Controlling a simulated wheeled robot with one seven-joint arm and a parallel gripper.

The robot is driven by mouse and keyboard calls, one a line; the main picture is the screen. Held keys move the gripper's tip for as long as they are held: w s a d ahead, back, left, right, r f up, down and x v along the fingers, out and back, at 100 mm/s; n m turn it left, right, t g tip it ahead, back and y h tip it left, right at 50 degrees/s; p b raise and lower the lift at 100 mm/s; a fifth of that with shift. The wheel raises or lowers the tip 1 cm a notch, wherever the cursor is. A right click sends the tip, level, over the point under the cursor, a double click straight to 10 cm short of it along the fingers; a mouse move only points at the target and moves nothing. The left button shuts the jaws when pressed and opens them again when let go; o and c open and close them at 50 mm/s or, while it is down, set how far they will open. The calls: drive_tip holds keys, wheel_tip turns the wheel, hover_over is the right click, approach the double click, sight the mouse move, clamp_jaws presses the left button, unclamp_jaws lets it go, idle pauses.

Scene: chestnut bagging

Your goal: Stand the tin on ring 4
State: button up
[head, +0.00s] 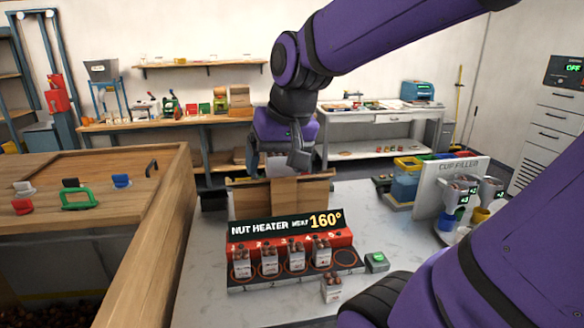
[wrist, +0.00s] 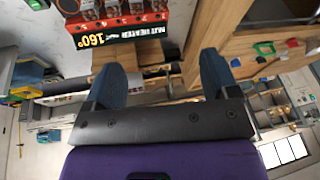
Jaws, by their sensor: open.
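The nut heater (head: 290,273) stands on the counter with several nut-filled tins in a row on its rings. My gripper (head: 287,160) is behind and above the heater, apart from the tins. In the wrist view, its two blue fingers (wrist: 160,68) are spread with nothing between them. The heater's sign (wrist: 105,35) shows upside down at the top of that view.
A brown wooden box (head: 300,192) stands behind the heater, below my gripper. A green-topped button box (head: 377,262) sits right of the heater. A cup filler (head: 462,175) stands farther right. A wooden bin (head: 165,230) borders the counter on the left.

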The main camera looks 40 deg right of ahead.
drive_tip(key=s+a+r+n+t, duration=0.1)
drive_tip(key=s+a+r+n, duration=0.1)
drive_tip(key=s, duration=0.5)
drive_tip(key=shift+s+a+n, duration=0.25)
drive_tip(key=shift+a+n, duration=0.2)
drive_tip(key=shift+n, duration=0.65)
